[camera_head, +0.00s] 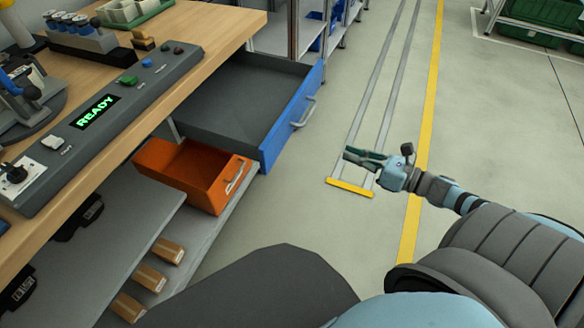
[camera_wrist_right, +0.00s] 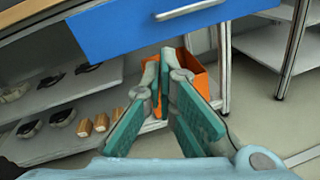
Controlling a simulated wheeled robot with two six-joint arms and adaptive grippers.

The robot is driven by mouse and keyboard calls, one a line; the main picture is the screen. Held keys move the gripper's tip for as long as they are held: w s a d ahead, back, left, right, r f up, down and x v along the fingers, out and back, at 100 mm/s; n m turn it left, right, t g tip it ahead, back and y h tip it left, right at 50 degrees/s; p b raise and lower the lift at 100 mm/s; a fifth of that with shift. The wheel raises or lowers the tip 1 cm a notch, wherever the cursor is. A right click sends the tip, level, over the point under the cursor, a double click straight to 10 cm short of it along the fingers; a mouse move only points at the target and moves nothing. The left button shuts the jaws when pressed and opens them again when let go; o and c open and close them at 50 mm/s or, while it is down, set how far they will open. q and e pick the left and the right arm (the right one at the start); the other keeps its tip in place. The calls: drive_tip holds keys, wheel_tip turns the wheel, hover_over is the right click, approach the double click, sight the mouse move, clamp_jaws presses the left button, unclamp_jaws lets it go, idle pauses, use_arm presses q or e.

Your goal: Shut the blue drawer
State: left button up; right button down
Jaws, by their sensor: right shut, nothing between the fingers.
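The blue drawer (camera_head: 290,118) is pulled out from under the wooden bench, and its grey inside looks empty. Its front carries a pale bar handle (camera_head: 304,112). In the right wrist view the blue front (camera_wrist_right: 150,27) fills the upper part, with the handle (camera_wrist_right: 190,9) at the top edge. My right gripper (camera_head: 346,156) is shut and empty, out in front of the drawer and to the right of the handle, apart from it. In the wrist view its green-padded fingers (camera_wrist_right: 164,75) are below the blue front. My left gripper is not in view.
The bench top carries a control panel (camera_head: 95,115) reading READY. The floor right of the drawer is clear, with yellow lines.

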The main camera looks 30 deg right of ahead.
drive_tip(key=a+r+n+y+b, duration=0.1)
drive_tip(key=a+r+n+y, duration=0.15)
drive_tip(key=a+n, duration=0.2)
drive_tip(key=b, duration=0.6)
approach(282, 137)
drive_tip(key=w, duration=0.1)
drive_tip(key=shift+n+g, duration=0.25)
drive_tip(key=shift+g, duration=0.05)
drive_tip(key=x, duration=0.5)
drive_tip(key=shift+s+a+r, duration=0.1)
drive_tip(key=shift+a+r, duration=0.05)
drive_tip(key=shift+r, duration=0.15)
drive_tip(key=shift+w+a, duration=0.35)
drive_tip(key=shift+w, duration=0.1)
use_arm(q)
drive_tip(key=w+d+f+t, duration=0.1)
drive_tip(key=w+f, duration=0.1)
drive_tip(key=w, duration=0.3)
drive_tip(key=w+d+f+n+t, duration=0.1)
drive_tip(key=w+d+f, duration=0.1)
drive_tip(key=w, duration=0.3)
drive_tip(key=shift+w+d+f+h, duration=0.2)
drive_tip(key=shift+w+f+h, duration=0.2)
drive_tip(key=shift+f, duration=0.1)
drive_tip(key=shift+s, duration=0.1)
